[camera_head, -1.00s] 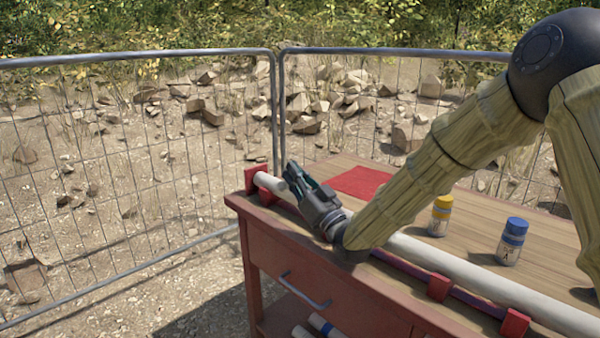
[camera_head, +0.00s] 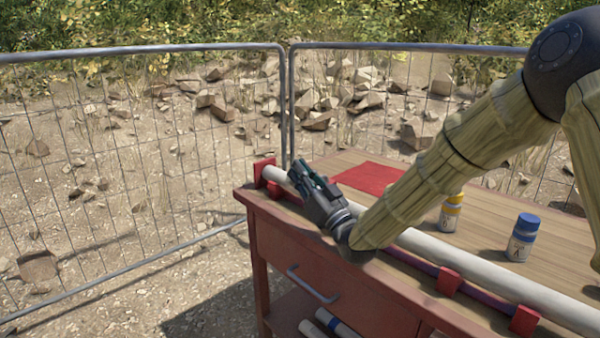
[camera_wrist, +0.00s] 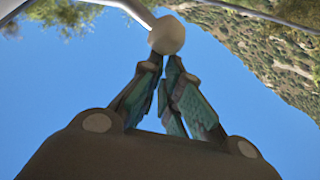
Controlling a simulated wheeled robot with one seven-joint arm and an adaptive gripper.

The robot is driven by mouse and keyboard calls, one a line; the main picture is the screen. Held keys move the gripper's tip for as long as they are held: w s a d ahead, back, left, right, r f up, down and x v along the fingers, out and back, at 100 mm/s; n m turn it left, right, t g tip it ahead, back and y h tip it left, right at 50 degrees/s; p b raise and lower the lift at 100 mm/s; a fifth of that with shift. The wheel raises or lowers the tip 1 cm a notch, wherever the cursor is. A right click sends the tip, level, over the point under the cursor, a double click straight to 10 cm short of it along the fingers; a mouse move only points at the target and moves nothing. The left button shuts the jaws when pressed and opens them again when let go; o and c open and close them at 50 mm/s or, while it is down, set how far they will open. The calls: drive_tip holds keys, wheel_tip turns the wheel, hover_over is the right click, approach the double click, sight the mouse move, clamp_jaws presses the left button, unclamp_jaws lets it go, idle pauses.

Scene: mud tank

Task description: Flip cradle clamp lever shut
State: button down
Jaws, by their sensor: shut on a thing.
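My gripper (camera_head: 300,170) is over the left front part of the table, just above a long pale pipe (camera_head: 420,245). In the wrist view its two teal-sided fingers (camera_wrist: 164,60) come together at a pale rounded knob on a rod (camera_wrist: 166,34), which looks like the clamp lever's end. The fingers are shut on this knob. The rod runs up and left out of that view. The pipe rests in red cradle blocks (camera_head: 448,281) along the table's front edge. The head view does not show the lever clearly behind my gripper.
A yellow-capped bottle (camera_head: 452,215), partly behind my arm, and a blue-capped bottle (camera_head: 521,238) stand on the wooden tabletop (camera_head: 480,225). A red mat (camera_head: 368,177) lies at the back. More tubes lie on the lower shelf. Wire fence panels (camera_head: 150,170) stand beyond.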

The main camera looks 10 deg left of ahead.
drive_tip(key=s+d+p, duration=0.2)
drive_tip(key=s+d, duration=0.3)
drive_tip(key=d, duration=0.3)
drive_tip(key=shift+s+f, duration=0.15)
drive_tip(key=shift+f, duration=0.15)
drive_tip(key=shift+a, duration=0.1)
